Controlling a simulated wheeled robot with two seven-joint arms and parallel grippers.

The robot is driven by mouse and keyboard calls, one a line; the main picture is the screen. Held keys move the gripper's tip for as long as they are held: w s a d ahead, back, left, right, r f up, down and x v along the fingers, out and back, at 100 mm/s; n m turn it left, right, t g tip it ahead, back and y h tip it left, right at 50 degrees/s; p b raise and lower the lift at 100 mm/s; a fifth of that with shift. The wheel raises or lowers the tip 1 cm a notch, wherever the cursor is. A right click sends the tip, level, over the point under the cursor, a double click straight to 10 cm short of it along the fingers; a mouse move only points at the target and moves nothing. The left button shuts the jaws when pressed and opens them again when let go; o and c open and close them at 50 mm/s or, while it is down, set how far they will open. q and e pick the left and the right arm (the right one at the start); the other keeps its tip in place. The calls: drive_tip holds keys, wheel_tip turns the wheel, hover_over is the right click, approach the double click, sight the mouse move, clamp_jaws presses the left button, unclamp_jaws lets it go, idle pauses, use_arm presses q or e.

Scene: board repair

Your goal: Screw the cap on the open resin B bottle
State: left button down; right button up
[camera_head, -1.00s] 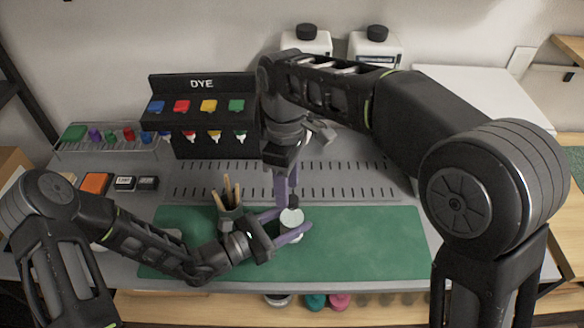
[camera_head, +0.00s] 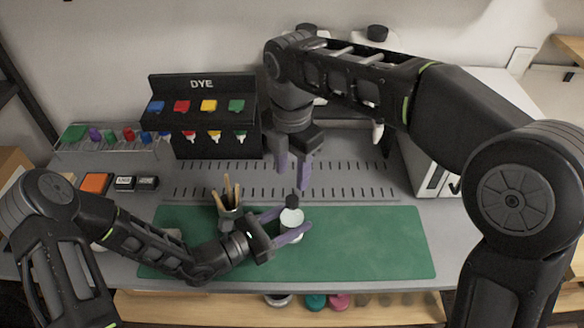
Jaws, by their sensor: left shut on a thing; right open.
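The resin B bottle (camera_head: 291,222) is a small white bottle standing upright on the green mat (camera_head: 370,240). A black cap (camera_head: 292,201) sits on its top; I cannot tell how tightly it is seated. My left gripper (camera_head: 284,227) comes in from the left and is shut on the bottle's body. My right gripper (camera_head: 293,178) is open and empty, pointing down above and just behind the cap, apart from it. The label on the bottle is too small to read.
A cup with wooden sticks (camera_head: 229,207) stands just left of the bottle, close to my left gripper. A black DYE rack (camera_head: 203,115) stands behind. White jugs (camera_head: 377,36) at the back are partly hidden by my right arm. The mat's right half is clear.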

sight(292, 199)
drive_tip(key=shift+f, duration=4)
clamp_jaws()
